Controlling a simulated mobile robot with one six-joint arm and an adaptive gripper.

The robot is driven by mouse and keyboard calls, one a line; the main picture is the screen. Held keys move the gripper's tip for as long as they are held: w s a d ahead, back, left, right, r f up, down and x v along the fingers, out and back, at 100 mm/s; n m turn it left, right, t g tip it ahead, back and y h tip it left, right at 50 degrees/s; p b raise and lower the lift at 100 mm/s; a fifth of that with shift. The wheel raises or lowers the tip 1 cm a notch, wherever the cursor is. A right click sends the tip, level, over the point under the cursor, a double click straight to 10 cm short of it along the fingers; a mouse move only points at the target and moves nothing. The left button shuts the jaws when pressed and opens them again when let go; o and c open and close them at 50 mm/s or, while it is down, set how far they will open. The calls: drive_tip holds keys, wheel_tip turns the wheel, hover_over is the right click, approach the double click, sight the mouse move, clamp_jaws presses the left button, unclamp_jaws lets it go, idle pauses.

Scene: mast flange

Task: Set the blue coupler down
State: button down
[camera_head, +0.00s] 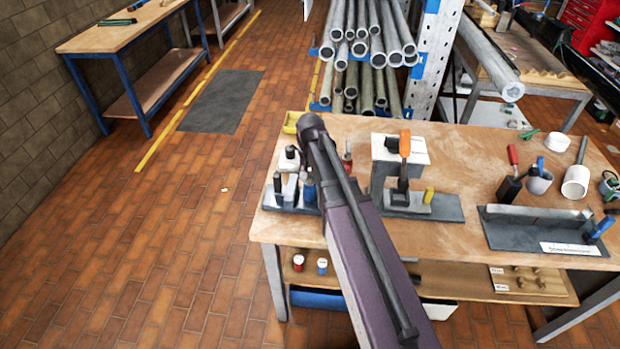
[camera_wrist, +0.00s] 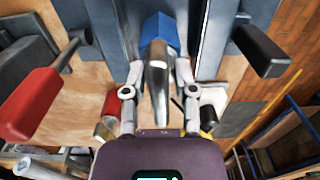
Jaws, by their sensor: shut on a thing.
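In the wrist view, my gripper (camera_wrist: 158,76) has its two fingers on either side of a part with a blue faceted end and a shiny metal body, which I take as the blue coupler (camera_wrist: 161,33). The gripper is shut on it, with the blue end pointing away from the wrist. Dark grey plates (camera_wrist: 207,35) lie beyond the blue end; I cannot tell whether it touches them. In the head view my arm hides the gripper. A small blue item (camera_head: 309,191) shows beside my arm at the dark rack; I cannot tell whether it is the coupler.
The wooden workbench (camera_head: 465,150) carries an orange-handled clamp (camera_head: 405,145), a rack (camera_head: 286,200) of small parts and a grey fixture (camera_head: 530,232). A red handle (camera_wrist: 28,104) and a black handle (camera_wrist: 260,50) flank my gripper. Pipes (camera_head: 362,45) stand behind. Floor is clear left.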

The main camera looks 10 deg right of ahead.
drive_tip(key=shift+f, duration=0.15)
drive_tip(key=shift+c, duration=2)
unclamp_jaws()
wheel_tip(320, 180, up, 12)
drive_tip(key=p, duration=1.2)
drive_tip(key=shift+r, duration=0.2)
drive_tip(key=s+d+n, duration=0.2)
drive_tip(key=s+n, duration=0.1)
drive_tip(key=s, duration=1.2)
drive_tip(key=shift+d+n, duration=0.3)
drive_tip(key=shift+d, duration=0.05)
